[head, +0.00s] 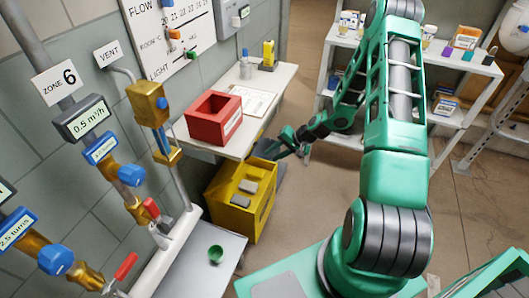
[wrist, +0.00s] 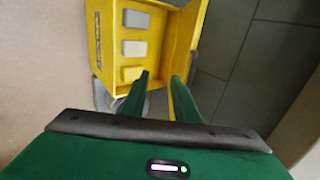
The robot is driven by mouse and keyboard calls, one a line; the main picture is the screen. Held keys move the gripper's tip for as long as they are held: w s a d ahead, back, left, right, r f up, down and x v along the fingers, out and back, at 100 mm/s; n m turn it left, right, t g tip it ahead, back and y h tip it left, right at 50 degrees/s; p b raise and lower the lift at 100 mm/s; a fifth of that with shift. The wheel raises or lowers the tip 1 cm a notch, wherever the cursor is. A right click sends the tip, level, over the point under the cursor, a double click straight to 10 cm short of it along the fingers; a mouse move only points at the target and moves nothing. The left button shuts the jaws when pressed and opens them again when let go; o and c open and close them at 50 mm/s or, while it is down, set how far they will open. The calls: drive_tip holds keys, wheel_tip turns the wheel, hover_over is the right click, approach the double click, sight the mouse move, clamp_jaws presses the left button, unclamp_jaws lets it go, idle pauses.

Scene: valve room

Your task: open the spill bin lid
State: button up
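The yellow spill bin (head: 228,212) stands on the floor below the bench, with grey blocks showing at it in the head view. I cannot tell clearly which part is the lid. My gripper (head: 275,150) is at the bin's far upper side. Its two green fingers (wrist: 160,82) are apart in the wrist view, reaching to the bin's edge. A yellow strip runs along the right finger; contact is unclear.
A red open box (head: 213,122) sits on the white bench (head: 258,128) just above the bin. Pipes with valves (head: 130,172) and a low surface with a green cup (head: 215,253) are at left. A stocked shelf (head: 400,105) stands behind my arm. Floor right of the bin is clear.

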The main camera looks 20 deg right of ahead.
drive_tip(key=shift+s+d, duration=0.15)
drive_tip(key=shift+d, duration=0.05)
drive_tip(key=shift+s+f+m, duration=0.1)
drive_tip(key=shift+s+m, duration=0.05)
drive_tip(key=shift+m, duration=0.15)
clamp_jaws()
drive_tip(key=s+d+f+m+t+y, duration=0.1)
drive_tip(key=s+d+m+t+y, duration=0.35)
drive_tip(key=m, duration=1.25)
drive_tip(key=w+a, duration=0.9)
drive_tip(key=shift+f, duration=0.45)
